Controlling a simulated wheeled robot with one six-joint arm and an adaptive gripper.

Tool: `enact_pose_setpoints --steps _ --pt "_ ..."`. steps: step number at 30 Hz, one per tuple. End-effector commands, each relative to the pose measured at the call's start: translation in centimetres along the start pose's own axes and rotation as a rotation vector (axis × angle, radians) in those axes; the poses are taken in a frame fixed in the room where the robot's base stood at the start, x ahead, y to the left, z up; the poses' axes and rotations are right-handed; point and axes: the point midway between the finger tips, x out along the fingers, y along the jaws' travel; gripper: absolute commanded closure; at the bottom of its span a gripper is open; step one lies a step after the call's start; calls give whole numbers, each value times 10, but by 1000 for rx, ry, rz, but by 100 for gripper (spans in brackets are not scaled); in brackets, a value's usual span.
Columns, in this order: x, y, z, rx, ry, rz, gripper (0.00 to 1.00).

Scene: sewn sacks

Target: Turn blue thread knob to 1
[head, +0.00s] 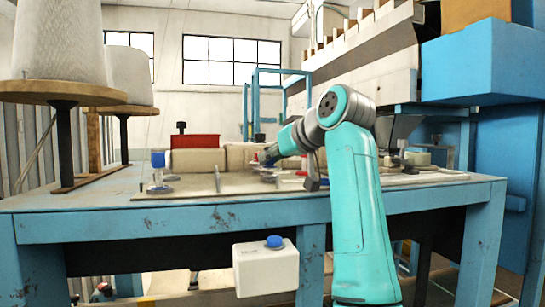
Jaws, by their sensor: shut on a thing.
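My gripper (266,163) is at the end of the teal arm, low over the middle of the table, pointing left. It is shut on a small bluish knob-like part, largely hidden by the fingers. At this size I cannot read any scale or number, or tell which way the knob is turned. Another blue knob (158,160) stands upright on a short stem with a round base, at the left of the table, apart from my gripper.
The blue-framed table (170,224) carries a row of pale sewn sacks (197,161) and a red box (195,141) behind. Large thread cones (60,45) stand at left. A white box with a blue button (274,241) hangs at the front. The front left tabletop is mostly clear.

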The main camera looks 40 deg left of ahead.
Motion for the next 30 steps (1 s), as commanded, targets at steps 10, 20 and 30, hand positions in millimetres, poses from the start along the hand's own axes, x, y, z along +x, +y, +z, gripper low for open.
enact_pose_setpoints --steps 10,20,30 --pt "1 -5 -1 85 2 206 100" --pt "3 -9 -2 204 1 494 100" --pt "5 -11 -2 323 -1 781 100"
